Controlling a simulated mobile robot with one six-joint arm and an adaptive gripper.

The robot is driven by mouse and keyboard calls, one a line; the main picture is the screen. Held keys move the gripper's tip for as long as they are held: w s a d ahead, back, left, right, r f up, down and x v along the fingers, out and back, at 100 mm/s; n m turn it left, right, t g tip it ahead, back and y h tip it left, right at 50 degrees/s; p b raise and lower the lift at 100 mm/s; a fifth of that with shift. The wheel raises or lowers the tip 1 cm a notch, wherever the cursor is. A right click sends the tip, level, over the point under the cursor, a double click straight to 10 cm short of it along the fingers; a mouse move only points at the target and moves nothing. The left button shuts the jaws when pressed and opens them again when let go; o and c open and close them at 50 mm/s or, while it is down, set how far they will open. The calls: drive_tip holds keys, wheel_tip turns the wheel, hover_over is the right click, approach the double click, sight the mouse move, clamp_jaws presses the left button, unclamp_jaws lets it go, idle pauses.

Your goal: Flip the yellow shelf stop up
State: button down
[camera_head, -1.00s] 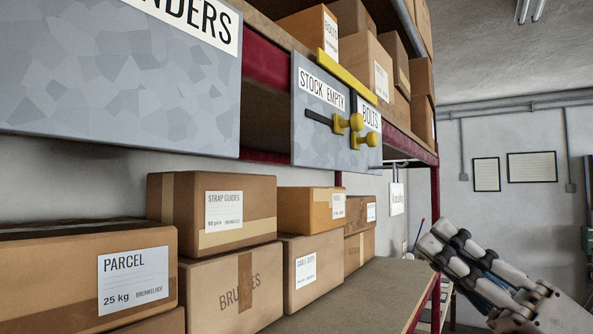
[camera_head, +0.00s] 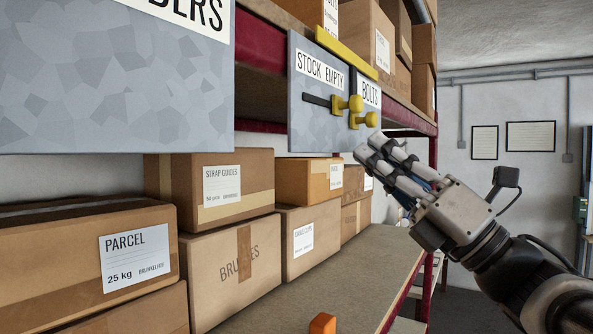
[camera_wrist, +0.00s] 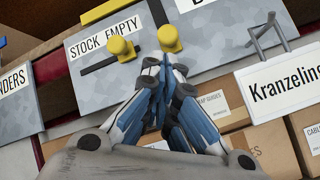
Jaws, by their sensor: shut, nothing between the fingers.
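A long yellow bar (camera_head: 346,53) runs along the top edge of the grey panel (camera_head: 312,125), at the shelf edge; I take it for the shelf stop. Part of it shows at the top of the wrist view (camera_wrist: 103,11). Two yellow knobs sit on the panel front: the left one (camera_head: 345,104) on a dark slot by the "STOCK EMPTY" label, the right one (camera_head: 363,119) below the "BOLTS" label. My gripper (camera_head: 372,148) is shut and empty, just below the right knob in the head view. In the wrist view its fingertips (camera_wrist: 163,66) point up at the knobs.
Cartons (camera_head: 386,55) stand on the shelf behind the yellow bar. More boxes (camera_head: 250,260) fill the lower shelf, with bare board (camera_head: 365,265) in front. A hanging "Kranzeling" sign (camera_wrist: 285,85) is right of my fingers. An orange piece (camera_head: 322,323) shows at the bottom edge.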

drive_tip(key=shift+w+r, duration=0.15)
drive_tip(key=shift+r, duration=0.25)
drive_tip(key=shift+r+b, duration=0.75)
drive_tip(key=shift+r, duration=2.1)
drive_tip(key=shift+f, duration=0.1)
